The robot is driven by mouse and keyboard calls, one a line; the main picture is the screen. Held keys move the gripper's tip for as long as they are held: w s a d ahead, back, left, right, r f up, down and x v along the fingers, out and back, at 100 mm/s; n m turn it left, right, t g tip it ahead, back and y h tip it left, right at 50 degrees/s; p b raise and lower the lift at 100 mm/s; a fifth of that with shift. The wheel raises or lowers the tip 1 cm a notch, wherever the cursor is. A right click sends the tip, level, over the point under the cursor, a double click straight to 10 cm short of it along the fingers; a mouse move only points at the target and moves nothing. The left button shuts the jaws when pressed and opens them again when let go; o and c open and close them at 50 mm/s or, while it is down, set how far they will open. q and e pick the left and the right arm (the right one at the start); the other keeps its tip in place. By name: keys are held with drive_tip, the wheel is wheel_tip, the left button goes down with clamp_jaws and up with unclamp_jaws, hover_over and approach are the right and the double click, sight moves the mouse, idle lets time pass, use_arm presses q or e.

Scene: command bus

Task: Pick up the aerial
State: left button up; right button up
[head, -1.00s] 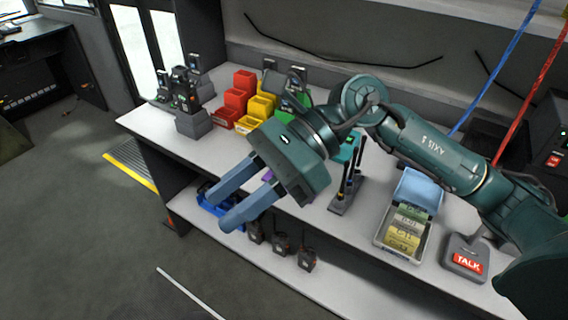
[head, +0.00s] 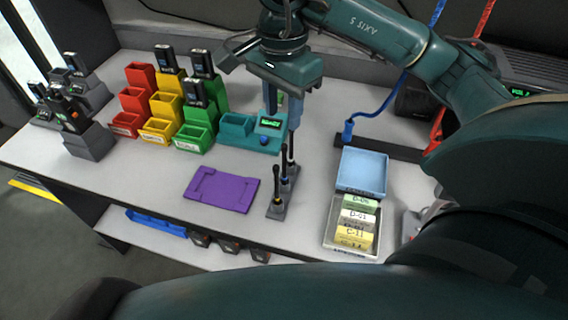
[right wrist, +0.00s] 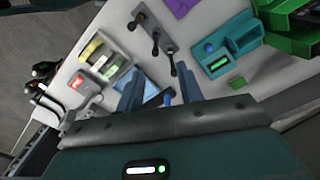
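Several black aerials (head: 276,188) stand upright in a narrow grey stand (head: 277,211) on the bench. They also show in the right wrist view (right wrist: 156,41), beyond the fingers. My right gripper (head: 285,122) points down over the rear end of the stand, its fingers largely overlapping in the head view. In the right wrist view its two fingers (right wrist: 160,84) are apart with nothing held between them. The rearmost aerial is partly hidden by the fingers in the head view. My left gripper is not in view.
A purple mat (head: 222,189) lies left of the stand, and a teal unit (head: 250,132) stands behind. Red, yellow and green bins (head: 195,138) are further left. A card box (head: 352,240) with a blue lid is to the right. A blue cable plug (head: 348,131) stands behind it.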

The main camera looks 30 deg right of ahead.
sight(284, 145)
wheel_tip(284, 145, down, 5)
drive_tip(key=shift+s+r, duration=0.1)
drive_tip(key=shift+s+f+p, duration=0.15)
drive_tip(key=shift+f+p, duration=0.1)
drive_tip(key=shift+f, duration=1.1)
drive_tip(key=shift+s+f+p, duration=0.15)
drive_tip(key=shift+f+p, duration=0.05)
drive_tip(key=shift+f, duration=1.15)
drive_tip(key=shift+c, duration=0.5)
drive_tip(key=shift+a, duration=0.1)
clamp_jaws()
